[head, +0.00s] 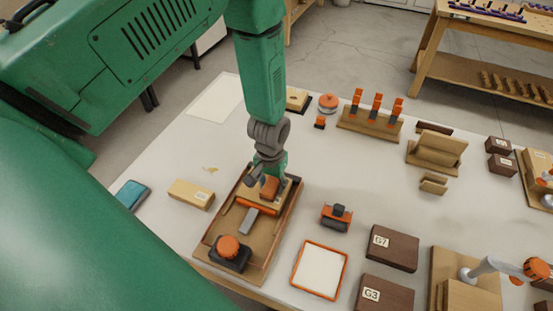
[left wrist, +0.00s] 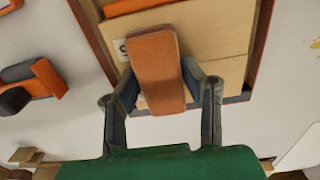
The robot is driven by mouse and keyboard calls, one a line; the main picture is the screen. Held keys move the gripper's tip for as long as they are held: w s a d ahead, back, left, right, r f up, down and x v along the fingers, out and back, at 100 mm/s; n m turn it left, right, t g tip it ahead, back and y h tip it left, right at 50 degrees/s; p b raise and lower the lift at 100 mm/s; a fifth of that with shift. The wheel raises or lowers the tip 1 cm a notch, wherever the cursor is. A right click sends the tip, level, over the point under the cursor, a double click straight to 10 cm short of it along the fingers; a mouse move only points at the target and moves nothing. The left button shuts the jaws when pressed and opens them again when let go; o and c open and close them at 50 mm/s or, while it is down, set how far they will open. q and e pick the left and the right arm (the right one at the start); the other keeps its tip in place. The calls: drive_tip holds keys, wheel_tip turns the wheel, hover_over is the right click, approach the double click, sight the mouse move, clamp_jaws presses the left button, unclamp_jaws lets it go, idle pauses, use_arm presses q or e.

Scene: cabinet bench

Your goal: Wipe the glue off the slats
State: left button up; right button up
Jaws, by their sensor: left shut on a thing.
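My left gripper (head: 268,183) is over the far end of a brown-rimmed wooden tray (head: 209,237). It is shut on an orange-brown block (left wrist: 157,75), gripped between its two fingers in the left wrist view. The block also shows in the head view (head: 270,187). Pale wooden slats (left wrist: 215,75) lie in the tray beneath the block, with a small label partly hidden by it. I cannot tell whether the block touches the slats. No glue can be made out on them. My right gripper is in neither view.
The tray also holds an orange bar (head: 257,206), a grey piece (head: 248,221) and an orange-knobbed black tool (head: 228,248). A labelled wooden block (head: 190,194) stands left. An orange-and-black tool (head: 336,217), an orange-framed white pad (head: 319,270) and dark boxes (head: 391,248) stand right.

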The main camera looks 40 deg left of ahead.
use_arm(q)
drive_tip(key=shift+s+a+p, duration=0.15)
drive_tip(key=shift+s+a, duration=0.1)
drive_tip(key=shift+a, duration=0.7)
drive_tip(key=shift+s+a+p, duration=0.15)
drive_tip(key=shift+s+a, duration=0.05)
drive_tip(key=shift+a, duration=0.7)
drive_tip(key=shift+s+a, duration=0.2)
drive_tip(key=shift+a, duration=0.45)
drive_tip(key=shift+s+a, duration=0.15)
drive_tip(key=shift+a, duration=0.45)
drive_tip(key=shift+s+a, duration=0.15)
drive_tip(key=shift+a, duration=0.65)
drive_tip(key=shift+d+r+p, duration=0.1)
drive_tip(key=shift+r+p, duration=2.65)
drive_tip(key=shift+r, duration=0.35)
drive_tip(key=shift+f, duration=0.1)
